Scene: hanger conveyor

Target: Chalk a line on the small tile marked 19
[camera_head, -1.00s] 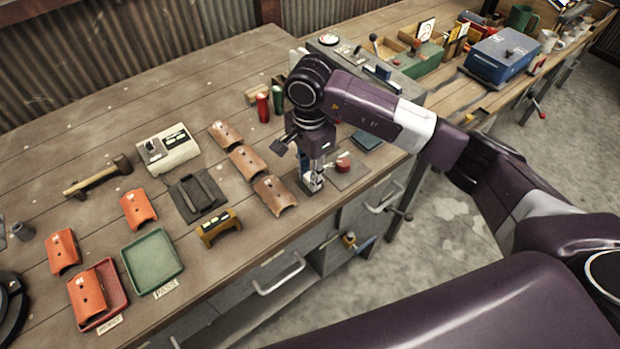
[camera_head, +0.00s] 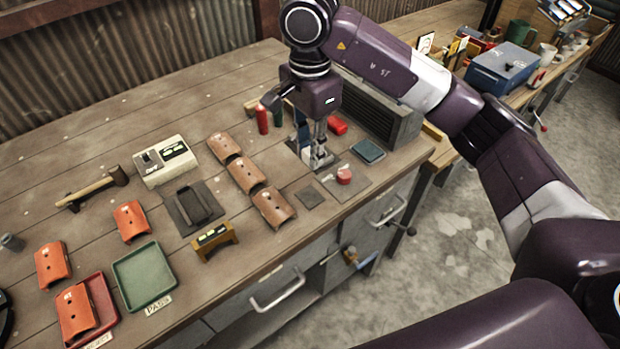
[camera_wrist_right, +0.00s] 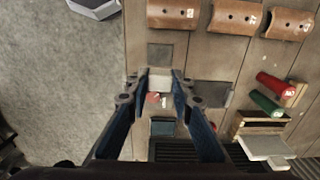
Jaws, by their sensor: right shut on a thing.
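My right gripper (camera_head: 318,165) points down over the bench, its fingers closed on a small pale block (camera_wrist_right: 159,80), which shows between the fingertips in the wrist view. A small dark flat tile (camera_head: 309,197) lies near the bench's front edge, just in front of the gripper; it also shows in the wrist view (camera_wrist_right: 160,52). Several curved brown tiles (camera_head: 246,174) lie in a row to the left, with white marks too small to read. Orange curved tiles (camera_head: 131,221) lie further left. I cannot read a 19 on any tile. My left gripper is not in view.
A mat with a red round item (camera_head: 344,175) and a blue-grey pad (camera_head: 368,150) lie right of the gripper. A grey vented case (camera_head: 375,108) is at back right. Green (camera_head: 146,274) and red trays lie at front left.

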